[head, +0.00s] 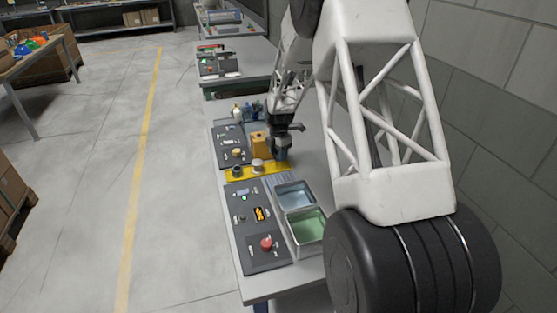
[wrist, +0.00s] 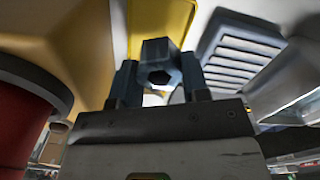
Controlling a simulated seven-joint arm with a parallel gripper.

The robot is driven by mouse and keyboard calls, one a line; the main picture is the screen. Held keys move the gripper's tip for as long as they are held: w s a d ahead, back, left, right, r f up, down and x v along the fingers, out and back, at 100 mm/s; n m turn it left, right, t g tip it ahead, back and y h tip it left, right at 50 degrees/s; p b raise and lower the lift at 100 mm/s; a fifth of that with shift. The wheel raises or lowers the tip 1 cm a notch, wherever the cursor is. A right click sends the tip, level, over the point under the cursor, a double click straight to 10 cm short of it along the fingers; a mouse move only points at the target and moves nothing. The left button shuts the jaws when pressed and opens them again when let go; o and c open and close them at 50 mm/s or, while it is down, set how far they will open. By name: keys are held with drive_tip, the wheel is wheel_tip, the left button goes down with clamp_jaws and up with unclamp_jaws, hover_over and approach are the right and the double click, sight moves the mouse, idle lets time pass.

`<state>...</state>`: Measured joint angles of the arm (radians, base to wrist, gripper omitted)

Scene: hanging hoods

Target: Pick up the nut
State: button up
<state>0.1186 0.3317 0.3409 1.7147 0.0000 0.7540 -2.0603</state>
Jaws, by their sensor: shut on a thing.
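The nut (wrist: 160,52) is a dark blue-grey hexagonal piece with a round hole, seen in the wrist view. My gripper (wrist: 160,76) is shut on it, with one dark finger on each side. In the head view my gripper (head: 281,154) is over the workbench, just right of a yellow block. The nut cannot be made out clearly there. The wrist view does not show clearly whether the nut touches the surface below.
A yellow block (head: 258,141) stands close left of my gripper, and a yellow strip (head: 256,172) lies in front. Grey (head: 294,195) and green (head: 307,228) bins sit nearer. Control panels (head: 262,243) line the left edge of the bench (head: 258,289). A block wall is at right.

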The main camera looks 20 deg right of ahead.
drive_tip(key=shift+r, duration=2.9)
drive_tip(key=s+a, duration=0.2)
drive_tip(key=s, duration=0.8)
drive_tip(key=shift+s+f, duration=0.25)
drive_tip(key=shift+f, duration=0.15)
drive_tip(key=shift+f, duration=2.05)
drive_tip(key=shift+w, duration=0.45)
drive_tip(key=shift+s, duration=0.45)
